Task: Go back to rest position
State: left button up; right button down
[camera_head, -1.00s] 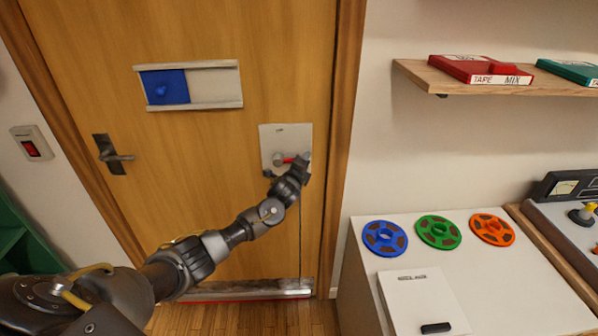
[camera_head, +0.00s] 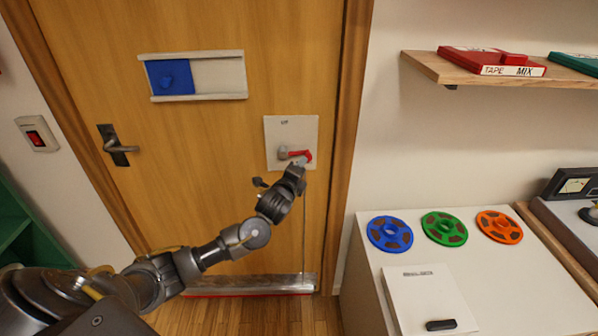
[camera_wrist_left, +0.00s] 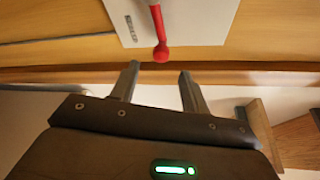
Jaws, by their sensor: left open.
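My left arm reaches from the lower left toward the wooden door (camera_head: 215,140). My left gripper (camera_head: 298,168) is open and empty, just below the red-handled lever (camera_head: 300,154) on a white plate (camera_head: 291,130). In the left wrist view the two fingers (camera_wrist_left: 159,72) are spread apart. The red knob end of the lever (camera_wrist_left: 161,52) shows just beyond the fingertips, between them but not gripped. My right gripper is not in view.
A blue slider (camera_head: 170,77) in a rail and a dark door handle (camera_head: 117,146) are on the door. At right, a white cabinet (camera_head: 480,285) bears blue, green and orange reels. A wooden shelf (camera_head: 430,67) with tape boxes hangs above it.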

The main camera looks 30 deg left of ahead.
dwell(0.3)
